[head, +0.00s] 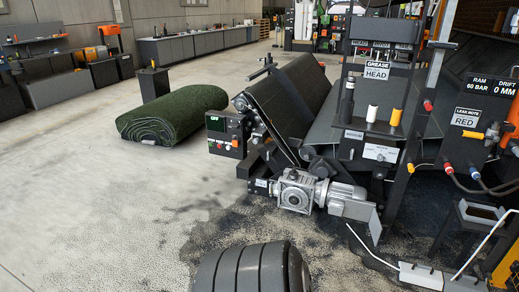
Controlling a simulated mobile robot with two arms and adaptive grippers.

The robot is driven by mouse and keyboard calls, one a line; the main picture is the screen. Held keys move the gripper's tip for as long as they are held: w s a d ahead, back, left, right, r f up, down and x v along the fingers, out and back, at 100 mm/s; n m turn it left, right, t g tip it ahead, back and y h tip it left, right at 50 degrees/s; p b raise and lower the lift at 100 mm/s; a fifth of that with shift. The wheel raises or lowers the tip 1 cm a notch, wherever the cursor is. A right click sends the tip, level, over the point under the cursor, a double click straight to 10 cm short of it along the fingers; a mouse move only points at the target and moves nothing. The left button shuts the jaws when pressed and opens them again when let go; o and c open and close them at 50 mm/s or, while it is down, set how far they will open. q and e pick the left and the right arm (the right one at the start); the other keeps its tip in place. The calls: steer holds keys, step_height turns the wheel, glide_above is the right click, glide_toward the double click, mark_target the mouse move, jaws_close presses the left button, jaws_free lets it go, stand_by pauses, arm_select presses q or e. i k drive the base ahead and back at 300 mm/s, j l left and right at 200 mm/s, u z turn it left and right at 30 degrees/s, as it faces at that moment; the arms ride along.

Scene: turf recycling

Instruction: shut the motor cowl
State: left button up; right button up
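A silver-grey motor with a square gearbox (296,191) sits low on the front of the roller machine. A finned motor body (338,193) runs to the right from it. At its right end a light grey sheet-metal cowl (353,208) shows, with a flat plate (375,224) standing out from it at an angle, so the cowl looks open. Its hinge and inside are too small to make out.
A control box (225,134) is left of the machine. A green turf roll (172,114) lies behind. Floor at left is clear.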

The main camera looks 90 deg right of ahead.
mark_target(375, 226)
steer(key=k+l+z, duration=0.15)
steer(key=z, duration=0.3)
steer(key=k+l+z, duration=0.15)
steer(key=z, duration=0.25)
steer(key=k+l+z, duration=0.1)
steer(key=l+z, duration=0.55)
steer(key=z, duration=0.2)
steer(key=k+l+z, duration=0.1)
steer(key=l+z, duration=0.35)
steer(key=j, duration=0.15)
